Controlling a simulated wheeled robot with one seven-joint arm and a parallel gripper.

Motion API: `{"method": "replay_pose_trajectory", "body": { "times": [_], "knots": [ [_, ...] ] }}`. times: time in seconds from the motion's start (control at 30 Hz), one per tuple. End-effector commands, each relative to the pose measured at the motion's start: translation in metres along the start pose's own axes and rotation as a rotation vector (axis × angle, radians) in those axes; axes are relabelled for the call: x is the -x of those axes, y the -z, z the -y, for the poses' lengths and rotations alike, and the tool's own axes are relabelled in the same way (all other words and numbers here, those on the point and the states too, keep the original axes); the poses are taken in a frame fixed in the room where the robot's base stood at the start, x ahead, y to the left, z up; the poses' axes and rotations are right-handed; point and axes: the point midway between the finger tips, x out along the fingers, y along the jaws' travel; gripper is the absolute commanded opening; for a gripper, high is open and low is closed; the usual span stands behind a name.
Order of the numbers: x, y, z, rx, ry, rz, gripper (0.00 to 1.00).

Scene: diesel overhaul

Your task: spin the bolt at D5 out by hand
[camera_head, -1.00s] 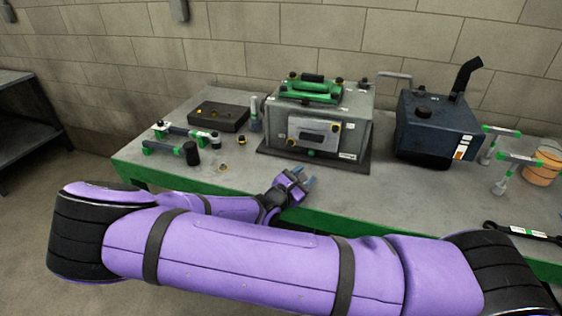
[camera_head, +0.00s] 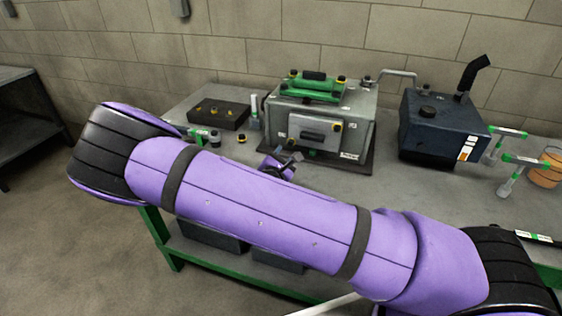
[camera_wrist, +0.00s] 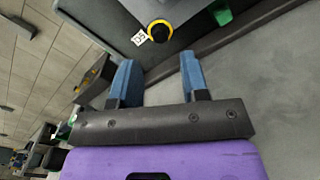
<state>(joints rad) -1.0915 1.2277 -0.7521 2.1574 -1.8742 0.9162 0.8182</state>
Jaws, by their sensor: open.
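The bolt (camera_wrist: 158,31) has a black head with a yellow ring and sits in the dark face of the grey engine block (camera_head: 360,112). A small white label (camera_wrist: 139,37) beside it appears to read D5. My gripper (camera_wrist: 157,64) is open and empty. Its two blue fingers point at the block, and the bolt shows beyond the gap between their tips, apart from them. In the head view my gripper (camera_head: 289,157) is small and partly hidden behind my arm, close to the lower front of the block.
A green bracket (camera_head: 312,86) lies on the block. A dark tray (camera_head: 219,117) with yellow-topped pieces is at left, and a dark blue tank (camera_head: 438,130) at right. Green-handled tools (camera_head: 520,160) stand at the far right. The bench (camera_head: 375,190) is bare before the block.

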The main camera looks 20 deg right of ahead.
Motion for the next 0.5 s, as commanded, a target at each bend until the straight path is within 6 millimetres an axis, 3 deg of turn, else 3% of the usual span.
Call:
{"method": "replay_pose_trajectory", "body": {
  "times": [0.5],
  "knots": [
    [-0.046,0.000,0.001,0.000,0.002,-0.001,0.41]
  ]
}}
